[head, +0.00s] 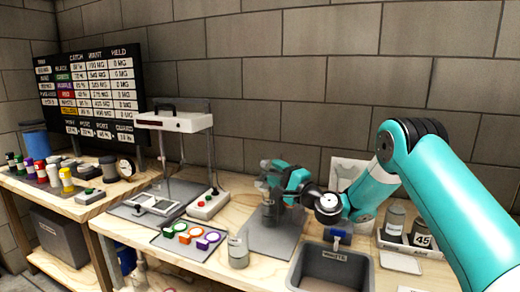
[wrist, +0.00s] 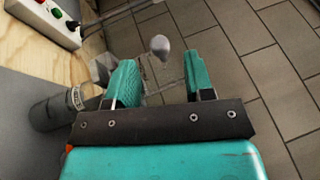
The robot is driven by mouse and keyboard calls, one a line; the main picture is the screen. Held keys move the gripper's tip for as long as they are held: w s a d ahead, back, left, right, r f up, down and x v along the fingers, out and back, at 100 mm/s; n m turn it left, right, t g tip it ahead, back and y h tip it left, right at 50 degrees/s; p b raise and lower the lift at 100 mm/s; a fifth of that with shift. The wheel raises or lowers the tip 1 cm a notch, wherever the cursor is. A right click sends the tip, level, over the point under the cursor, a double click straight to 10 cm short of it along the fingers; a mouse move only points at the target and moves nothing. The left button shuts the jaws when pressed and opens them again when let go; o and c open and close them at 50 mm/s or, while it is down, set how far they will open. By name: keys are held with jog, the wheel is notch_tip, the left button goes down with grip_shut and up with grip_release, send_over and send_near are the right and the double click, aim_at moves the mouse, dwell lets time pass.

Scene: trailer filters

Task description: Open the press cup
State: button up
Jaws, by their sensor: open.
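The press (head: 268,212) stands on a grey plate (head: 268,240) on the bench; its cup is small, and I cannot tell whether it is open or shut. My gripper (head: 277,178) is at the press's upper part and hides some of it. In the wrist view my gripper (wrist: 158,65) has its two teal fingers apart. A grey rounded knob (wrist: 160,46) shows between and just beyond the fingertips; contact cannot be seen. A dark grey cylinder (wrist: 50,112) with a pale marked ring lies left of the fingers, probably part of the press.
A small jar (head: 238,252) stands left of the plate's front. A white control box (head: 207,204) is at left. The block wall (head: 300,90) rises close behind.

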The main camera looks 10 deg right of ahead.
jog(key=p+x, duration=0.2)
jog(key=x, duration=0.5)
grip_shut()
